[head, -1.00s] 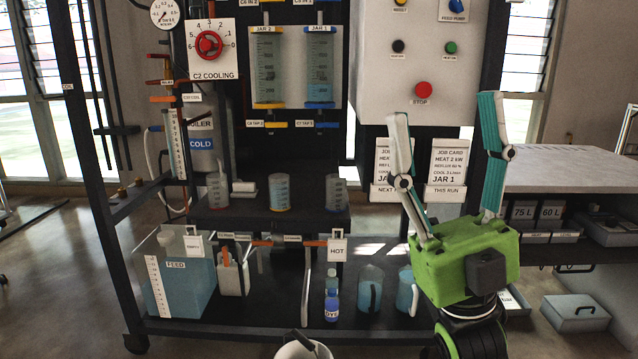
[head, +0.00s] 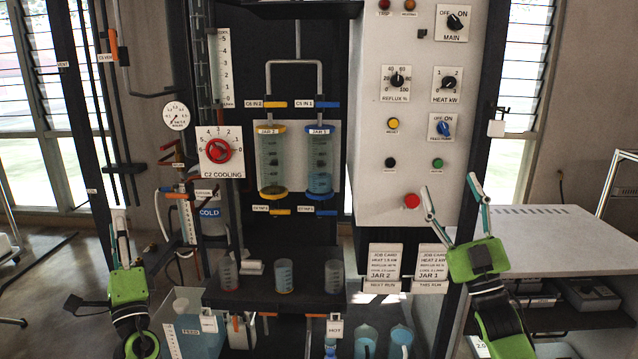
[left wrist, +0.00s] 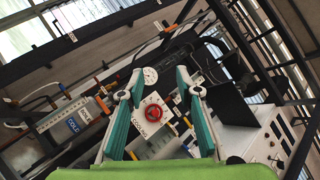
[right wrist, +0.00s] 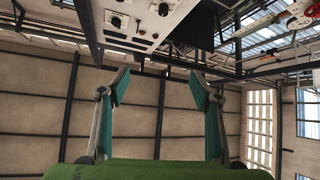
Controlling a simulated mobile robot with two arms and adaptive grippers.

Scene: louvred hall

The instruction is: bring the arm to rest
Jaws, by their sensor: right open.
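My left gripper (head: 121,225) is upright at the lower left of the head view, green with its fingers pointing up. In the left wrist view its two teal-lined fingers (left wrist: 160,75) stand apart with nothing held, and the red cooling knob (left wrist: 153,113) shows between them in the background. My right gripper (head: 448,184) points up at the right, in front of the rig's right post and beside the job cards (head: 382,262). Its fingers are spread and empty, and in the right wrist view (right wrist: 163,78) only wall and rig lie beyond them.
The rig holds two jars (head: 271,162), a control panel (head: 408,100) with knobs and buttons, and a dark shelf (head: 255,298) with beakers. A pale bench (head: 555,238) stands at the right. Open floor (head: 50,275) lies at the left.

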